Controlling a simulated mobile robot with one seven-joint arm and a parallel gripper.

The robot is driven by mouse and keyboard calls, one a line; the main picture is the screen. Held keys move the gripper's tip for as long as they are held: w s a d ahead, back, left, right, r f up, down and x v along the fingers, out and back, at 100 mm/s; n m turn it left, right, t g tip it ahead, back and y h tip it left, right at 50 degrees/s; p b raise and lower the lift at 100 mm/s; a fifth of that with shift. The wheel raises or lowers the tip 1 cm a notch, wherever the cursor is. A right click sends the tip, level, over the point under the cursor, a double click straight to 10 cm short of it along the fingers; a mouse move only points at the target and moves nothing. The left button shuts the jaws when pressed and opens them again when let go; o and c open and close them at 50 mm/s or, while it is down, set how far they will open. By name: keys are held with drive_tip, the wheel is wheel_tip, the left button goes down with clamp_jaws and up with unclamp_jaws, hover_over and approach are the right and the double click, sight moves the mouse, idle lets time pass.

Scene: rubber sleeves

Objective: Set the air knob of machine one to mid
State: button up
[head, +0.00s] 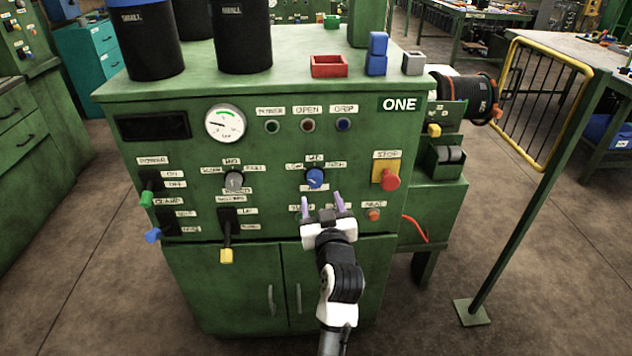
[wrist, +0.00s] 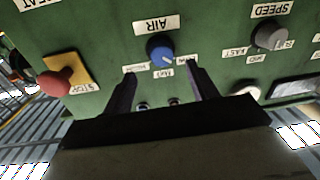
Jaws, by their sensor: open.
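The panel of the green machine marked ONE (head: 399,104) faces me. Its air knob (head: 315,178) is blue, with labels around its top. In the wrist view, which is upside down, the air knob (wrist: 159,48) sits under the AIR label (wrist: 153,25). A pale pointer mark on it points to the picture's lower right, toward the right-hand label; the small labels are hard to read. My gripper (head: 322,203) is open and empty, just below and in front of the knob. In the wrist view its fingers (wrist: 160,74) stand apart, to either side of the knob's line, seemingly not touching it.
A red stop button (head: 390,180) on a yellow plate is right of the knob. A grey speed knob (head: 234,180) is to its left. Lever switches (head: 226,255) stick out further left. A cable reel (head: 468,98) and a yellow rail (head: 540,165) stand at the right.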

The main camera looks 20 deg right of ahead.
sight(316, 183)
drive_tip(key=w, duration=0.2)
drive_tip(key=w+p, duration=0.1)
drive_tip(key=w, duration=0.1)
drive_tip(key=w+d, duration=0.1)
drive_tip(key=w, duration=0.1)
drive_tip(key=shift+w+d, duration=0.1)
drive_tip(key=shift+w, duration=0.2)
drive_tip(key=c, duration=1)
